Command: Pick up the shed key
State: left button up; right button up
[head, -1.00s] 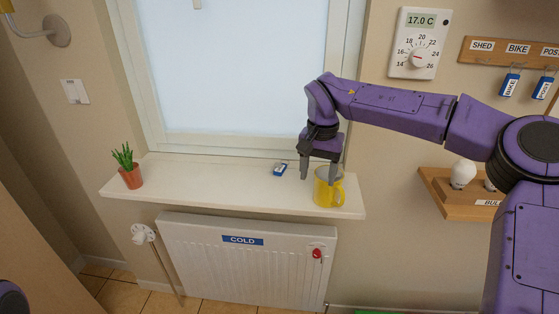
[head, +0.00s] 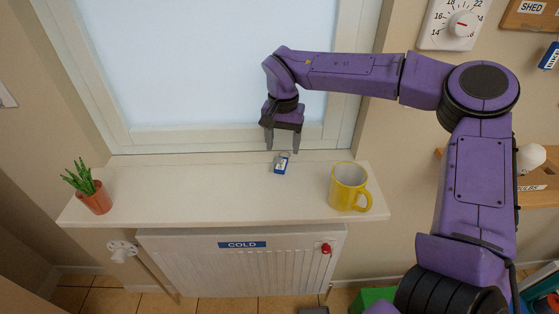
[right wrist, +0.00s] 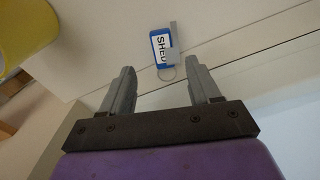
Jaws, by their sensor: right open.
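The shed key (head: 281,165) lies on the white windowsill near the window frame. It has a blue tag, which reads SHED in the right wrist view (right wrist: 161,46), with a metal ring and a grey key part. My right gripper (head: 283,148) is open and empty, above and just behind the key. In the right wrist view the key lies beyond the gap between the two fingertips (right wrist: 161,76), not between the fingers. My left gripper does not show.
A yellow mug (head: 346,188) stands on the sill (head: 220,195) to the right of the key. A potted plant (head: 94,196) stands at the left end. The window is close behind the gripper. The sill between plant and key is clear.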

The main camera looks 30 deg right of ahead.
aim_at(282, 163)
jog(key=f, duration=0.3)
jog(key=f+p, duration=0.1)
jog(key=f, duration=0.1)
jog(key=shift+w+f, duration=0.3)
jog(key=shift+w, duration=0.1)
jog(key=shift+s+f, duration=0.15)
jog(key=shift+f, duration=0.05)
jog(key=c, duration=1)
jog(key=shift+o, duration=0.2)
jog(key=shift+r+b, duration=0.25)
jog(key=shift+b, duration=0.05)
notch_tip(282, 163, up, 2)
jog(key=shift+r+b, duration=0.25)
jog(key=shift+b, duration=0.45)
jog(key=s+d+r+b, duration=0.1)
jog(key=s+d+r, duration=0.4)
jog(key=s+r, duration=0.5)
jog(key=s, duration=0.2)
jog(key=shift+s+d, duration=0.4)
